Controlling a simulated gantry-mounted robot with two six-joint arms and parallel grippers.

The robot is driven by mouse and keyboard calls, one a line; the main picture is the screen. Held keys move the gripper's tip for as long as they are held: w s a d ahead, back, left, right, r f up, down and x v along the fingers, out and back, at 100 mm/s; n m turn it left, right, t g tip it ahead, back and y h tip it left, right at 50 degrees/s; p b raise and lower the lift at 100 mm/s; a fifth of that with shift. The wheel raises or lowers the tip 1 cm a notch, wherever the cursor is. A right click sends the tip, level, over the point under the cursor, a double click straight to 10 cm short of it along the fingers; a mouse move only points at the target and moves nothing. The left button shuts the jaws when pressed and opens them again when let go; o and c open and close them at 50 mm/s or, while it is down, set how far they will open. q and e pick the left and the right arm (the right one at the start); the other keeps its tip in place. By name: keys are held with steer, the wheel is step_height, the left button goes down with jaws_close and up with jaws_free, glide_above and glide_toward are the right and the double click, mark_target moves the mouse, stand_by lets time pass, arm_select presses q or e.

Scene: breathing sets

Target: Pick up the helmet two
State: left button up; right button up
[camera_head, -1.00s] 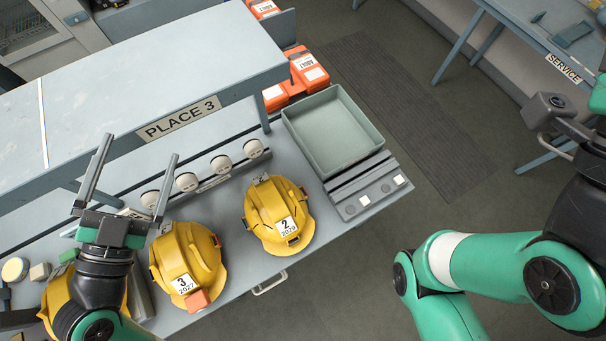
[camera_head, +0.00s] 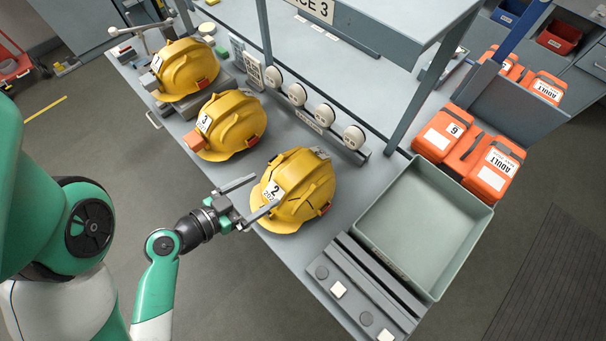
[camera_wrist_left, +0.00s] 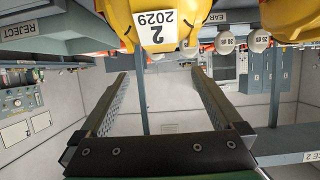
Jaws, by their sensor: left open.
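Helmet two is yellow with a white label reading 2 (camera_head: 300,190) and sits on the grey bench. My left gripper (camera_head: 267,190) is open at its label side, empty, with its fingertips close to the shell; contact cannot be told. In the left wrist view the helmet (camera_wrist_left: 192,14) and its label 2029 are upside down at the top, beyond the spread fingers (camera_wrist_left: 157,72). My right gripper is out of view.
Helmet three (camera_head: 235,125) stands beside helmet two, with another yellow helmet (camera_head: 185,70) beyond. White round filters (camera_head: 325,114) line the back. A grey-green tray (camera_head: 425,225) and a slotted block (camera_head: 350,290) lie to the right. Orange packs (camera_head: 465,150) sit behind the tray.

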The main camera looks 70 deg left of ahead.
mark_target(296, 171)
arm_select(q)
steer(key=p+x, duration=0.1)
steer(key=x, duration=0.1)
steer(key=shift+w+a+f, duration=0.15)
steer(key=shift+w+a, duration=0.05)
steer(key=shift+w, duration=0.1)
steer(key=w, duration=0.1)
steer(key=w+a+f+p, duration=0.1)
steer(key=shift+w+a+f+y, duration=0.1)
steer(key=shift+w+f+y, duration=0.1)
steer(key=shift+w+y, duration=0.15)
steer(key=x, duration=0.5)
steer(key=shift+w+f, duration=0.25)
steer(key=shift+w, duration=0.1)
jaws_close()
